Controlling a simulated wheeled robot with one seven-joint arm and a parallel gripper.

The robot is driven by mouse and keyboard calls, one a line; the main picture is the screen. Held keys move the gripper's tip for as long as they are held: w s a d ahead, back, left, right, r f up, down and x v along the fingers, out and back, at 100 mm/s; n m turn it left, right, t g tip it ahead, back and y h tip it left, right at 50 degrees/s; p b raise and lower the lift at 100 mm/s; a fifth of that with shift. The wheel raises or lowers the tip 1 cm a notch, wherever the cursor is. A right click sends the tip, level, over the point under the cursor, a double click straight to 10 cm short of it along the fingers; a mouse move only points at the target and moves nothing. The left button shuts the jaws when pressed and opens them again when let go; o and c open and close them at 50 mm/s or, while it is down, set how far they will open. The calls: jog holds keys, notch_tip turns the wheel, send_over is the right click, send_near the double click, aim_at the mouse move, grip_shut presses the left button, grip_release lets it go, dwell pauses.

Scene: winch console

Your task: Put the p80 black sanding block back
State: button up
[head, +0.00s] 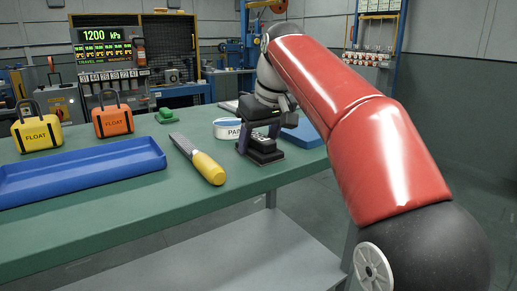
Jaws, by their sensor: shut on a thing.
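My gripper (259,143) is at the right part of the green bench, pointing down, with its fingers on either side of a black block with pale markings. I take this to be the sanding block (259,139); its grit label is too small to read. The gripper is shut on it. A dark, stepped shape (266,157) shows directly below the block, low over the bench top. I cannot tell whether it is a separate thing, or whether the block touches it.
The front bench strip is clear.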

jog(key=shift+r, duration=0.15)
jog(key=o, duration=0.9)
jog(key=shift+r, duration=0.15)
jog(key=p+v, duration=0.4)
jog(key=v, duration=0.7)
jog(key=shift+s+d+r+p, duration=0.2)
jog(key=shift+r+p, duration=0.1)
jog(key=s+d+f+m, duration=0.2)
jog(key=s+d+f, duration=0.2)
jog(key=s+f, duration=0.3)
jog(key=s+d+f+m+t+h, duration=0.1)
jog(key=s+d+f, duration=0.3)
jog(key=s+f, duration=0.4)
jog(key=s+d+f+m+t+h, duration=0.1)
jog(key=s+d+f+m, duration=0.2)
jog(key=f, duration=1)
jog(key=shift+s+d+f+m, duration=0.15)
jog(key=shift+s+d, duration=0.2)
jog(key=shift+s, duration=0.45)
jog(key=shift+s+d+f+m, duration=0.15)
jog(key=shift+s+d, duration=0.15)
jog(key=shift+s, duration=0.55)
jog(key=shift+s+d+f+m, duration=0.1)
jog(key=shift+s+d, duration=0.25)
jog(key=shift+s, duration=0.45)
